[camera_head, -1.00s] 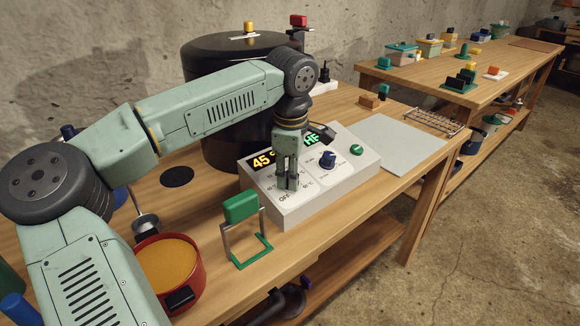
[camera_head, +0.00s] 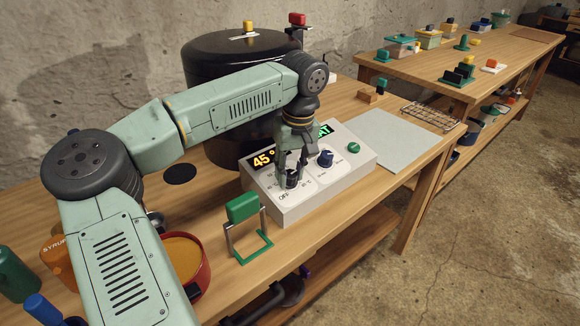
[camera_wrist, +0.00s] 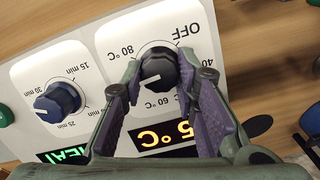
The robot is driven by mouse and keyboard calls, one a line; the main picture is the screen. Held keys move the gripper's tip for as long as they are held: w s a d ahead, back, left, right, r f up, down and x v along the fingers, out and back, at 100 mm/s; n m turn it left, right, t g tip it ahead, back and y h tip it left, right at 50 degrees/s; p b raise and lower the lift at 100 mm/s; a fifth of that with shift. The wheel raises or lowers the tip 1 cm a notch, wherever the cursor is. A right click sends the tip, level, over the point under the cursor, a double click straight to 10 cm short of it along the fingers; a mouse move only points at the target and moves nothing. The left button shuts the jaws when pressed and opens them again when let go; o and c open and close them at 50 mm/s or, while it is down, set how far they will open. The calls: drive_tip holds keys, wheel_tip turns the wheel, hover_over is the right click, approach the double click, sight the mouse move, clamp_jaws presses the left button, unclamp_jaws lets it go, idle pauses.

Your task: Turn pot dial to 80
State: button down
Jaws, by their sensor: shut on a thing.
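The pot dial is a black knob (camera_wrist: 158,70) on the white control box (camera_head: 335,185). It also shows small in the head view (camera_head: 292,179). Its white mark points left and slightly down in the wrist view, between the 80 °C and 60 °C labels. My gripper (camera_wrist: 160,78) has one finger on each side of the knob and is shut on it; in the head view my gripper (camera_head: 291,176) reaches down from above. The amber display (camera_head: 263,160) reads 45 °C. The green display (camera_wrist: 63,156) reads HEAT and is partly hidden in the head view.
A blue timer knob (camera_head: 326,158) and a green button (camera_head: 353,147) sit right of the dial. A green-handled stand (camera_head: 243,208) is close in front of the box. The black pot (camera_head: 215,60) stands behind. A pale mat (camera_head: 385,135) lies right of the box.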

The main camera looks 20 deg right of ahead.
drive_tip(key=m+p, duration=0.1)
drive_tip(key=m, duration=0.2)
drive_tip(key=shift+d+m+y, duration=0.1)
drive_tip(key=shift+m+y, duration=0.2)
drive_tip(key=shift+y, duration=0.1)
drive_tip(key=shift+m+p, duration=0.6)
drive_tip(key=shift+m, duration=1.3)
drive_tip(key=c, duration=1.2)
unclamp_jaws()
drive_tip(key=shift+c, duration=0.2)
wheel_tip(320, 180, up, 12)
drive_tip(key=s+d, duration=0.1)
drive_tip(key=d, duration=0.1)
drive_tip(key=shift+s+f, duration=0.15)
drive_tip(key=shift+s, duration=0.05)
drive_tip(key=shift+d, duration=0.1)
